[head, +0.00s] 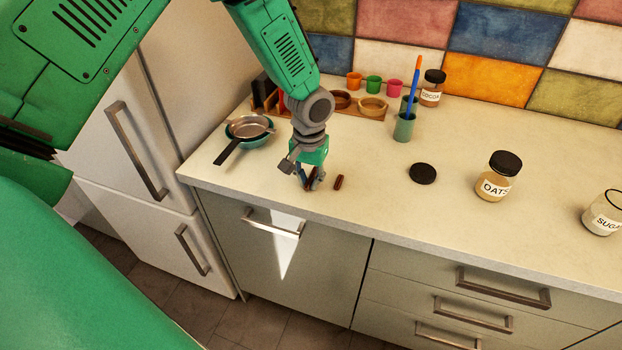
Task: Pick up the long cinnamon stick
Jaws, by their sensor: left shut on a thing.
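My left gripper (311,184) reaches down to the counter near its front edge, fingers pointing downward. It is shut on a brown stick, which I take to be the long cinnamon stick (307,184); the fingers hide most of it. I cannot tell whether it touches the counter. A short brown cinnamon stick (338,182) lies on the counter just right of the fingers, apart from them. My right gripper is not in view.
A strainer (250,126) rests on a bowl at the left. Behind stands a wooden rack (375,116) with small colored cups. A green cup (404,128), black lid (422,173), oats jar (497,178), sugar jar (604,213) and cocoa jar (432,90) stand rightward.

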